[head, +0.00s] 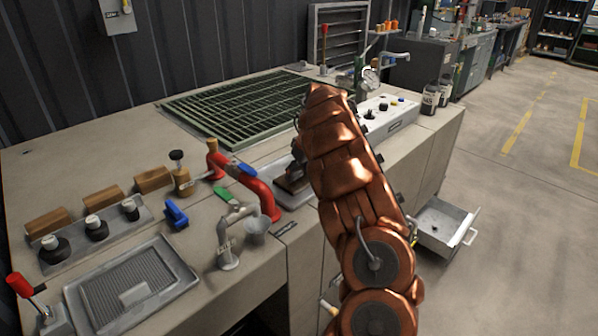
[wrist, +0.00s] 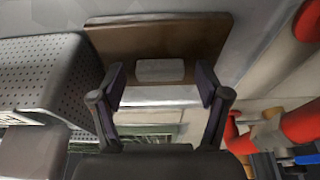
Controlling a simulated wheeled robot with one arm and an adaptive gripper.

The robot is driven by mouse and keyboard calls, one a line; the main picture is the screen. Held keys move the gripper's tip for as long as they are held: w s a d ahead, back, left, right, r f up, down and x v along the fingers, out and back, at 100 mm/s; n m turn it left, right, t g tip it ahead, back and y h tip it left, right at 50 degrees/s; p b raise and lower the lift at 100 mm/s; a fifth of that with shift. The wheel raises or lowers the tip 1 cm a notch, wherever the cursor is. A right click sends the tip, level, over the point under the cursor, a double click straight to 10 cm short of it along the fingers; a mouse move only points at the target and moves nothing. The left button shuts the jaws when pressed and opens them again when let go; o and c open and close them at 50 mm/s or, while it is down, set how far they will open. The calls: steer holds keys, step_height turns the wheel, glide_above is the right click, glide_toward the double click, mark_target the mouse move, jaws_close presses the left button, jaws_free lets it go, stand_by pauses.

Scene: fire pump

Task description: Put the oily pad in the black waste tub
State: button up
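My gripper (wrist: 160,84) shows in the wrist view with its two dark fingers well apart and nothing clearly held between them. A flat brown piece (wrist: 205,35) with a small grey rectangle lies just beyond the fingertips; I cannot tell whether it is the oily pad. In the head view my copper arm reaches over the bench and hides most of the gripper. A dark brown piece (head: 291,182) shows beside the arm, over a pale metal tray; I cannot tell what it is. I cannot make out a black waste tub in either view.
A red curved pipe (head: 262,188) and a grey tap with a cup (head: 255,232) stand left of my arm. A green grate (head: 245,105) lies behind. An open metal drawer (head: 440,238) juts out at right. A perforated grey box (wrist: 45,75) is beside the gripper.

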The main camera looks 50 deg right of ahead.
stand_by(0.4)
steer(key=v, duration=1.2)
steer(key=shift+r, duration=0.15)
